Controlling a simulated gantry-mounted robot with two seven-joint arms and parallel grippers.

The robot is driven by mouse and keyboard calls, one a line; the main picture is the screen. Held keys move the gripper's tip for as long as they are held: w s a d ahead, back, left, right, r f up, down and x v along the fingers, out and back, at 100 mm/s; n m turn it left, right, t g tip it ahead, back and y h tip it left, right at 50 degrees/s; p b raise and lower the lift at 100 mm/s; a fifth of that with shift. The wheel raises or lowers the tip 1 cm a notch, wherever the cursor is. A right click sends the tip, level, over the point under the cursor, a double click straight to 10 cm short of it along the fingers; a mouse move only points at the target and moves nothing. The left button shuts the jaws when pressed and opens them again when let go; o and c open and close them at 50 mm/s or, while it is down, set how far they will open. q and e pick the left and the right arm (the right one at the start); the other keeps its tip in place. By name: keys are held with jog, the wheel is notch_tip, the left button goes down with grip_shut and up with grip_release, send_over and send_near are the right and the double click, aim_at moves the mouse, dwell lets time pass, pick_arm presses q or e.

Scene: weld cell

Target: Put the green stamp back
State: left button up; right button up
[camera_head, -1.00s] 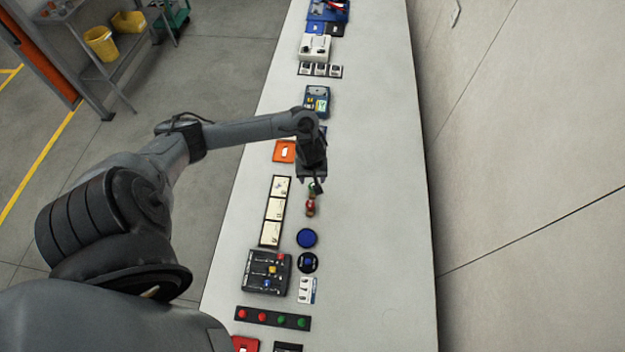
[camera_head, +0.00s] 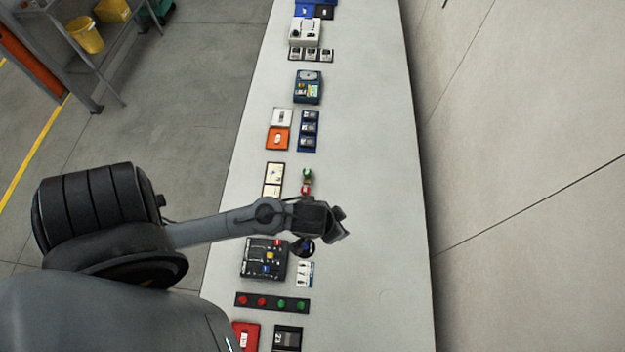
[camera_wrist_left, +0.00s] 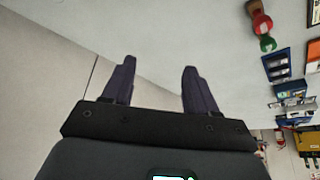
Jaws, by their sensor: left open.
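The green stamp (camera_head: 307,174) is on the white bench in the head view, close beside a red stamp (camera_head: 306,187). In the left wrist view the green stamp (camera_wrist_left: 267,43) and the red one (camera_wrist_left: 261,22) show at the upper right, outside the fingers. My left gripper (camera_head: 341,224) is nearer and to the right of the stamps, clear of both. Its two fingers (camera_wrist_left: 158,82) are apart with nothing between them. My left arm hides part of the bench just below the stamps. My right gripper is not in view.
A card strip (camera_head: 273,178) lies left of the stamps. A dark button panel (camera_head: 263,258), a black-ringed blue item (camera_head: 304,247) and a red-green button strip (camera_head: 272,302) lie nearer. A blue rack (camera_head: 309,130) is beyond. The bench's right side is clear.

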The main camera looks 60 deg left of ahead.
pick_arm(q)
jog(key=s+r+m+g, duration=0.1)
jog(key=s+r+m, duration=0.1)
jog(key=s+r, duration=0.2)
jog(key=s, duration=0.2)
jog(key=shift+s+a+g, duration=0.3)
jog(key=shift+s, duration=0.1)
jog(key=shift+r, duration=0.1)
notch_tip(320, 180, up, 7)
jog(key=p, duration=0.7)
